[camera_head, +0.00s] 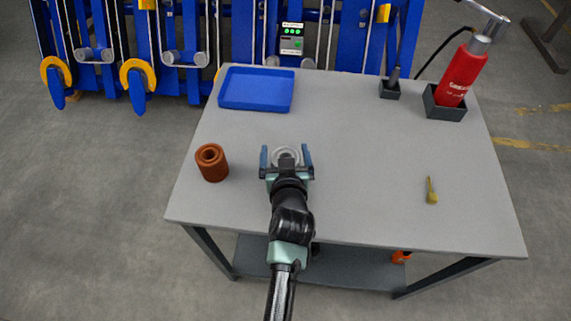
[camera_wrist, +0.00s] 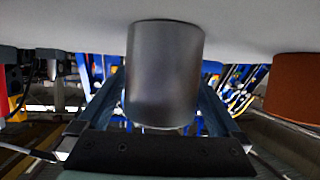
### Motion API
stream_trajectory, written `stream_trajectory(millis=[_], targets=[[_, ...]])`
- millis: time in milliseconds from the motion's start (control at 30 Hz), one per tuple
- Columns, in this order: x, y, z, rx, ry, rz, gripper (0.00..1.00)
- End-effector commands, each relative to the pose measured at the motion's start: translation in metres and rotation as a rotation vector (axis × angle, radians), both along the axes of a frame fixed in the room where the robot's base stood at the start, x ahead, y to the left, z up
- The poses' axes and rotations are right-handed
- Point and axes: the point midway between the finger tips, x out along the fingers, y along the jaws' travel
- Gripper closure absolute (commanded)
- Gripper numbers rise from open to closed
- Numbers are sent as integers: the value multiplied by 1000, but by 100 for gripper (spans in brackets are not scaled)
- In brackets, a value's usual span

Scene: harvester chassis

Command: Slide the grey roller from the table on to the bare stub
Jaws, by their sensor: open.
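The grey roller (camera_head: 287,151) stands on the grey table near its front left part, partly hidden by my wrist. In the wrist view the roller (camera_wrist: 165,72) is a dark grey cylinder, its end against the table surface. My gripper (camera_head: 286,154) is open, with one finger on each side of the roller; I cannot tell whether either finger touches it. The blue chassis (camera_head: 240,35) stands behind the table and carries several short grey cylinders, such as this one (camera_head: 186,58). I cannot tell which of them is the bare stub.
On the table (camera_head: 360,150), a brown roller (camera_head: 211,162) stands left of my gripper. A blue tray (camera_head: 256,89) lies at the back left. A red bottle (camera_head: 463,72) in a dark holder stands back right; a small yellow-handled tool (camera_head: 432,192) lies front right. The table's middle is clear.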

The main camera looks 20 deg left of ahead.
Motion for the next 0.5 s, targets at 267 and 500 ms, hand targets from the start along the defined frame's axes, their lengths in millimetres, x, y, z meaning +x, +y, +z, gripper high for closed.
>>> stream_trajectory(millis=[267,500], targets=[[0,0,0,0,0,0,47],[0,0,0,0,1,0,90]])
